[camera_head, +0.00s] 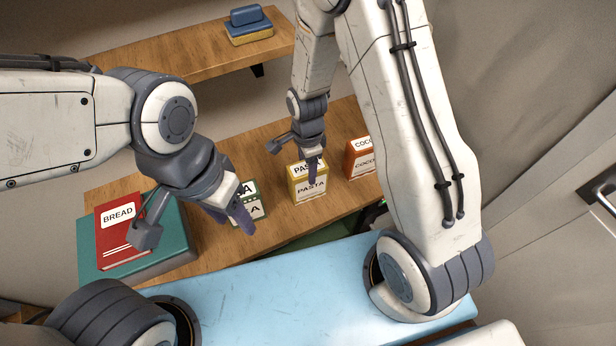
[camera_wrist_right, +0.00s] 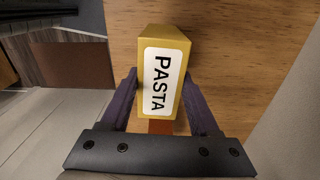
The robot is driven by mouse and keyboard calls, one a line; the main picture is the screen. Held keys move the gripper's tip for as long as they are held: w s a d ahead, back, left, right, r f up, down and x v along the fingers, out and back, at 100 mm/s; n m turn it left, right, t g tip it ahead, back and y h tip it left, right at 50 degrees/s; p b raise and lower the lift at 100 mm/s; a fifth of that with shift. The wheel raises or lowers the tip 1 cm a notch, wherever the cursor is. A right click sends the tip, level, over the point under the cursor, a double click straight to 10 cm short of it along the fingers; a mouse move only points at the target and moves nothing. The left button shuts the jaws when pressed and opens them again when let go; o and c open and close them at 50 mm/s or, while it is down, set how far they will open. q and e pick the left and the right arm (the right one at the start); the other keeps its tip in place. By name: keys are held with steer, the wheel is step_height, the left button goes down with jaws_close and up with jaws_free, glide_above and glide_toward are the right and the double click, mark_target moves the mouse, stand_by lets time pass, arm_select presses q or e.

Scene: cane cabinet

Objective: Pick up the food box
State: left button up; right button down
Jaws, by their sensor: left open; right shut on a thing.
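A yellow pasta box (camera_head: 310,188) with a white label stands on the wooden shelf, and it fills the middle of the right wrist view (camera_wrist_right: 162,80). My right gripper (camera_head: 312,168) comes down from above and is shut on the pasta box, one finger on each side. Its two dark fingers also show in the right wrist view (camera_wrist_right: 161,95). My left gripper (camera_head: 232,216) is open and empty in front of a green box (camera_head: 252,208), hiding part of that box's label. An orange coco box (camera_head: 361,160) stands to the right of the pasta box, partly behind my right arm.
A higher shelf (camera_head: 180,58) carries a blue and yellow stack (camera_head: 248,30). A light blue surface (camera_head: 270,290) lies in front.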

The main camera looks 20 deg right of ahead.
steer(key=shift+r, duration=0.15)
steer(key=shift+w+r, duration=0.1)
steer(key=shift+r, duration=0.5)
step_height(320, 180, up, 3)
steer(key=shift+f+b, duration=0.1)
steer(key=shift+b, duration=0.6)
steer(key=s+d+r+b, duration=0.2)
steer(key=s+d+r, duration=0.45)
steer(key=s, duration=0.35)
steer(key=w+f+n, duration=0.8)
steer(key=w+n, duration=0.5)
steer(key=n, duration=0.3)
steer(key=shift+a, duration=0.2)
